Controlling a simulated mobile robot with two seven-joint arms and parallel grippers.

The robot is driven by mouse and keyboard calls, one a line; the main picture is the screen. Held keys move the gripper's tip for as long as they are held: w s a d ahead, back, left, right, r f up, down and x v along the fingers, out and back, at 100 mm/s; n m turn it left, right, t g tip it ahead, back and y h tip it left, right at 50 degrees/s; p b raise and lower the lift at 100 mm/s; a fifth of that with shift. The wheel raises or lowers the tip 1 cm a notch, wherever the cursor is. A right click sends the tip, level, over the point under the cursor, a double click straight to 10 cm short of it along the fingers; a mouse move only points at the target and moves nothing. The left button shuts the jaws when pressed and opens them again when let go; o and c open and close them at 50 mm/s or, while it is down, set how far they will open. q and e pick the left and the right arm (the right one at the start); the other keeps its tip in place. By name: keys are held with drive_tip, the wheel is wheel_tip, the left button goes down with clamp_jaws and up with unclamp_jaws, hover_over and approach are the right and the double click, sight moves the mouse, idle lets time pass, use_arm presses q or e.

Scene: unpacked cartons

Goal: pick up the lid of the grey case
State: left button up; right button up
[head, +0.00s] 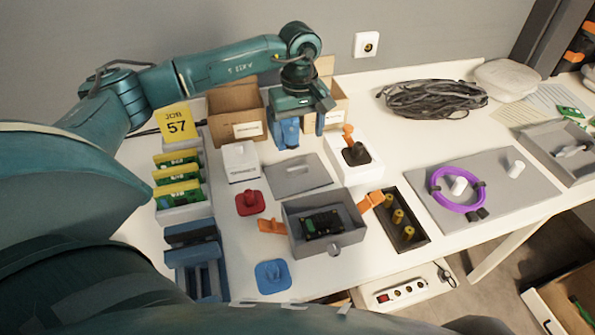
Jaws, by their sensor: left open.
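The lid (299,178) is a flat grey plate with a thin raised handle strip. It lies flat on the white table behind the grey case. The grey case (345,240) is open and holds a dark green circuit board (323,224). Orange clips (271,226) stick out at its two sides. My left gripper (304,132) points down with its blue fingers apart and nothing seen between them. It appears above and behind the lid, apart from it. My right gripper is not in view.
Cardboard boxes (236,113) stand behind the gripper. A white box (240,163) is left of the lid. A white holder with an orange-handled item (354,152) is to the right. A red piece (249,202) lies in front left. A black cable coil (430,98) lies farther right.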

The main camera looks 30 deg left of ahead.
use_arm(q)
hover_over(297, 167)
drive_tip(key=f, duration=0.4)
drive_tip(key=shift+w+d+f, duration=0.1)
drive_tip(key=shift+w+f, duration=0.1)
drive_tip(key=shift+f, duration=0.1)
drive_tip(key=shift+s+f+p, duration=0.15)
drive_tip(key=shift+f+p, duration=0.25)
drive_tip(key=shift+f, duration=2.25)
drive_tip(key=shift+c, duration=0.6)
drive_tip(key=c, duration=1)
